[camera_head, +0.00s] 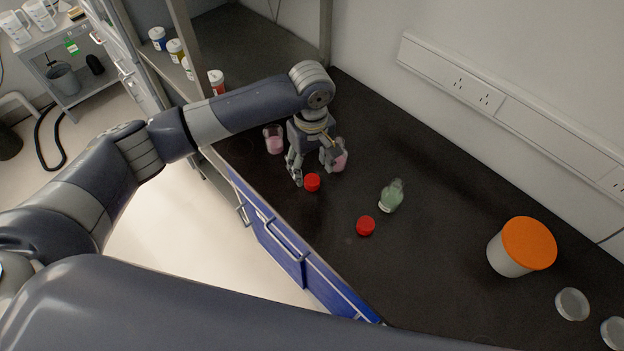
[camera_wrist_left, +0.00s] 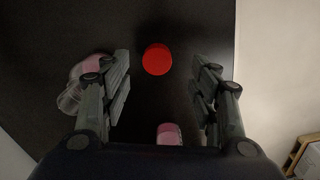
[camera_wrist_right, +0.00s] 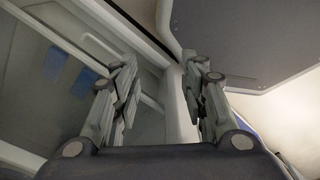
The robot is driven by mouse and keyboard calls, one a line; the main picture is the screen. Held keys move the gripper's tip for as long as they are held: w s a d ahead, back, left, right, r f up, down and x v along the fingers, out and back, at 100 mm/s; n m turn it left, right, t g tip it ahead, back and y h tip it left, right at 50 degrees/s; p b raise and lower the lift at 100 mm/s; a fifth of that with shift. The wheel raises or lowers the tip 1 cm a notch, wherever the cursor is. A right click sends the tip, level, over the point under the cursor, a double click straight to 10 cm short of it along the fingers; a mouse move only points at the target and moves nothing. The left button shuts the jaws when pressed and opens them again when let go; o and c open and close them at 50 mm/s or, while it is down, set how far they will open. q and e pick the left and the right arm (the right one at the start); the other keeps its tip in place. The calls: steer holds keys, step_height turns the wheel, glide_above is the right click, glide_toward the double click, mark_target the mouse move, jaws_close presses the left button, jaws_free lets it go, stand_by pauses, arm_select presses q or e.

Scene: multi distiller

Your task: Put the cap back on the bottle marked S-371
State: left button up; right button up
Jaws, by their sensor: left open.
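A red cap (camera_head: 312,183) lies on the dark bench just beyond my left gripper's fingertips. A second red cap (camera_head: 365,226) lies farther right. My left gripper (camera_head: 315,173) points down and is open; in the left wrist view the first cap (camera_wrist_left: 157,59) shows between its fingers, not gripped. An uncapped-looking bottle with green contents (camera_head: 390,197) stands right of the gripper. A bottle with pink contents (camera_head: 274,142) stands left of it, and another pink one (camera_head: 341,160) is partly hidden behind a finger. No marking is readable. My right gripper (camera_wrist_right: 158,88) is open and empty.
A white tub with an orange lid (camera_head: 527,245) and white round dishes (camera_head: 572,304) stand on the right of the bench. Small jars (camera_head: 176,50) stand on a shelf at upper left. The wall trunking (camera_head: 480,90) runs behind. The middle bench is mostly clear.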

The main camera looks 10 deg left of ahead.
mark_target(313, 181)
arm_select(q)
steer(key=shift+f+p, duration=0.3)
step_height(313, 181, down, 4)
steer(key=shift+w+d+r+p, duration=0.1)
steer(key=shift+d+r+p, duration=0.05)
steer(key=shift+p, duration=0.4)
steer(key=shift+f, duration=0.45)
steer(key=c, duration=0.8)
